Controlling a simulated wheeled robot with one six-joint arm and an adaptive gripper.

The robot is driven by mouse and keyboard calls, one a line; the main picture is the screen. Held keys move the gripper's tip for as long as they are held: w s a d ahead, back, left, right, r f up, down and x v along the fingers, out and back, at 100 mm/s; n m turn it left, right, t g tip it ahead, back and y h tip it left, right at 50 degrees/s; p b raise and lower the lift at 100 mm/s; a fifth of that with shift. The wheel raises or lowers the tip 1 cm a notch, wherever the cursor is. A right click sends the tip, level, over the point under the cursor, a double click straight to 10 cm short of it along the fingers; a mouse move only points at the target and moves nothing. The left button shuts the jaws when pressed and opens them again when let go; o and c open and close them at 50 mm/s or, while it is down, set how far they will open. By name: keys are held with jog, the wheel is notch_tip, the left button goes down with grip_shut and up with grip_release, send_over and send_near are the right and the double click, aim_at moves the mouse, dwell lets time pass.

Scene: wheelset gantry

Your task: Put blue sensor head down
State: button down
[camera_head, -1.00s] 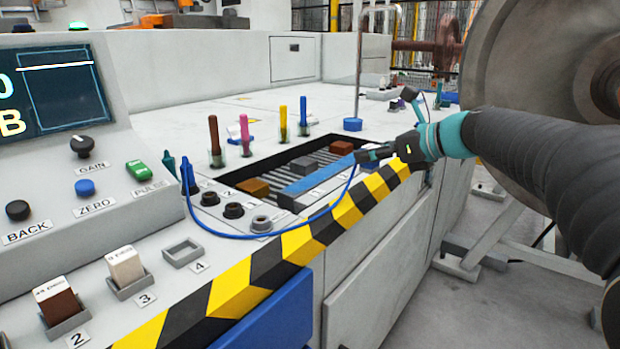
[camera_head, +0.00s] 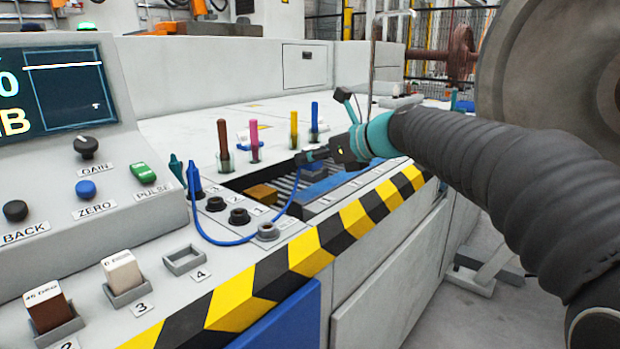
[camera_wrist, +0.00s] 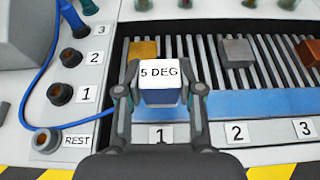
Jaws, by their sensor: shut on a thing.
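My gripper (camera_wrist: 160,100) is shut on the blue sensor head (camera_wrist: 158,97), a small block with a white top marked "5 DEG" and a blue side. One finger is on each side of it. In the head view my gripper (camera_head: 304,158) is over the tray's left part, and the head is hard to make out there. A blue cable (camera_wrist: 35,72) loops from the panel toward the gripper. The REST socket (camera_wrist: 46,140) is an empty ring at lower left in the wrist view, apart from the held head.
The slatted tray (camera_wrist: 194,60) holds an orange-brown block (camera_wrist: 145,50), a grey block (camera_wrist: 236,52) and a brown block (camera_wrist: 309,52). A blue bar (camera_wrist: 262,103) runs along its front. Dark sockets (camera_wrist: 60,93) line its left side. Coloured pens (camera_head: 254,138) stand behind.

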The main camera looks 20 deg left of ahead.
aim_at(317, 172)
jog(key=shift+a+f, duration=0.3)
jog(key=shift+f, duration=0.05)
jog(key=shift+f+b, duration=0.75)
jog(key=shift+f, duration=1)
jog(key=shift+f, duration=0.2)
jog(key=c, duration=0.7)
grip_release()
jog(key=shift+c, duration=0.2)
jog(key=shift+s+d+r, duration=0.1)
jog(key=shift+d+r, duration=0.15)
jog(key=shift+r, duration=0.05)
jog(key=p+v, duration=0.1)
jog(key=v, duration=1)
jog(key=shift+s+d, duration=0.15)
jog(key=shift+d, duration=0.05)
